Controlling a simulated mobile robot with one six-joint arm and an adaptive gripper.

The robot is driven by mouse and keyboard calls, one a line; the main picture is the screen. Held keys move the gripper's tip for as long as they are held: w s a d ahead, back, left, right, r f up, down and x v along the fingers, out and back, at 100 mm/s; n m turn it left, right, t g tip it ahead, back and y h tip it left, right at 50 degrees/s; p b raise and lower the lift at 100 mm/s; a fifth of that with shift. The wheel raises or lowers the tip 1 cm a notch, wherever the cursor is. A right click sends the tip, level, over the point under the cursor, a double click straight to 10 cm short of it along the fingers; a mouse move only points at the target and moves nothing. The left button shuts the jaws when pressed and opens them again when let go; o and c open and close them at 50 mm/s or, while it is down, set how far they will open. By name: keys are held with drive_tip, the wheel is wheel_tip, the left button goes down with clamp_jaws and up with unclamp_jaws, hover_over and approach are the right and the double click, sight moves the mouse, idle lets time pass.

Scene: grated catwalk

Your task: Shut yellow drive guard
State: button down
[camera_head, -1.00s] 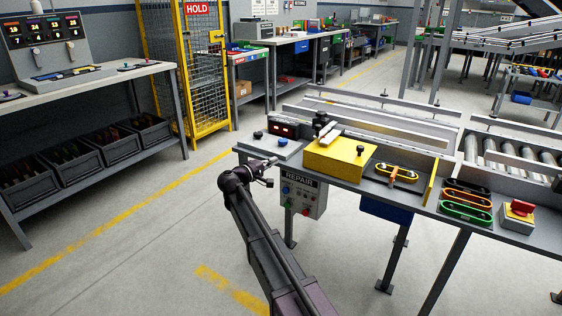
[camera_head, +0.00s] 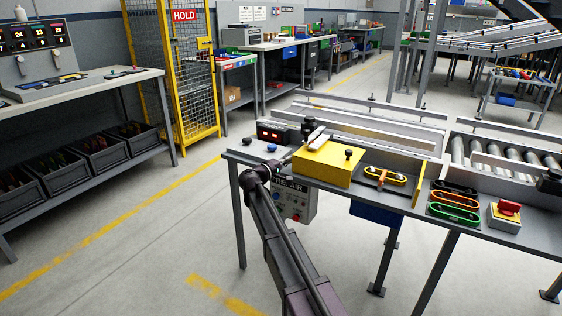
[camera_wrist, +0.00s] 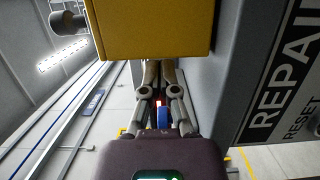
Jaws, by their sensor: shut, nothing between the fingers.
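The yellow drive guard (camera_head: 328,168) is a box on the grey bench, with a dark knob on top. To its right, a belt drive with a yellow loop and orange arm (camera_head: 384,177) lies exposed, and a thin yellow upright plate (camera_head: 418,185) stands beyond it. My gripper (camera_head: 288,160) is shut and empty at the guard's left side. In the wrist view, the guard's yellow face (camera_wrist: 150,30) fills the upper middle, and my fingers (camera_wrist: 160,72) reach its lower edge. Whether they touch it I cannot tell, as the tips are partly hidden.
A grey REPAIR box (camera_head: 292,202) hangs below the bench edge, close to my arm. A display box (camera_head: 276,132) stands left of the guard. Several coloured loops (camera_head: 455,202) and a red switch (camera_head: 507,212) lie to the right. The floor in front is clear.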

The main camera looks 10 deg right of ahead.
drive_tip(key=shift+s+d, duration=0.2)
drive_tip(key=shift+d, duration=0.05)
drive_tip(key=shift+s+d, duration=0.1)
